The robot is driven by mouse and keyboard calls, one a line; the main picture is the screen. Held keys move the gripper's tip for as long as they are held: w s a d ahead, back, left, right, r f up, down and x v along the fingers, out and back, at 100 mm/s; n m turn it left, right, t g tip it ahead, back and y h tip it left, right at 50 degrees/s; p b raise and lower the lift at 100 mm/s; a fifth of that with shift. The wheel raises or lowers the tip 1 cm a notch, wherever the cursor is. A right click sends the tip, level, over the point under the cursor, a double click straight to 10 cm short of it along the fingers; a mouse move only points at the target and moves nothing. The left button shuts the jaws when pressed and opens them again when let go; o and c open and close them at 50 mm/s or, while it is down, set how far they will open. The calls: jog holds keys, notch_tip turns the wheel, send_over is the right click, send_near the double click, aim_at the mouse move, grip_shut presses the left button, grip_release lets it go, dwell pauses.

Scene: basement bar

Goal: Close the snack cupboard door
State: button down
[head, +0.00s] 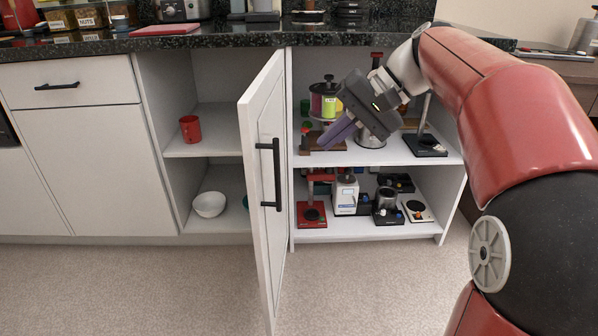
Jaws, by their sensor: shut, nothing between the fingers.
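The white cupboard door (256,185) stands wide open, swung out toward me in the head view. Its black bar handle (269,175) is on the face turned to the right. To its right is an open cupboard section with two shelves of items; to its left is another open section.
The left section holds a red mug (190,129) and a white bowl (209,204). The right section holds several small appliances, such as a white grinder (346,194). A dark countertop (215,37) runs above. The floor (130,285) in front is clear.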

jog(key=w+d, duration=0.1)
jog(key=b, duration=0.3)
send_near(261, 172)
jog(key=shift+y, duration=0.3)
jog(key=a+f, duration=0.1)
jog(key=f, duration=0.2)
jog(key=a+f, duration=0.1)
jog(key=shift+w+a+f, duration=0.15)
jog(key=shift+a, duration=0.2)
jog(key=shift+w+a, duration=0.1)
jog(key=shift+a, duration=0.5)
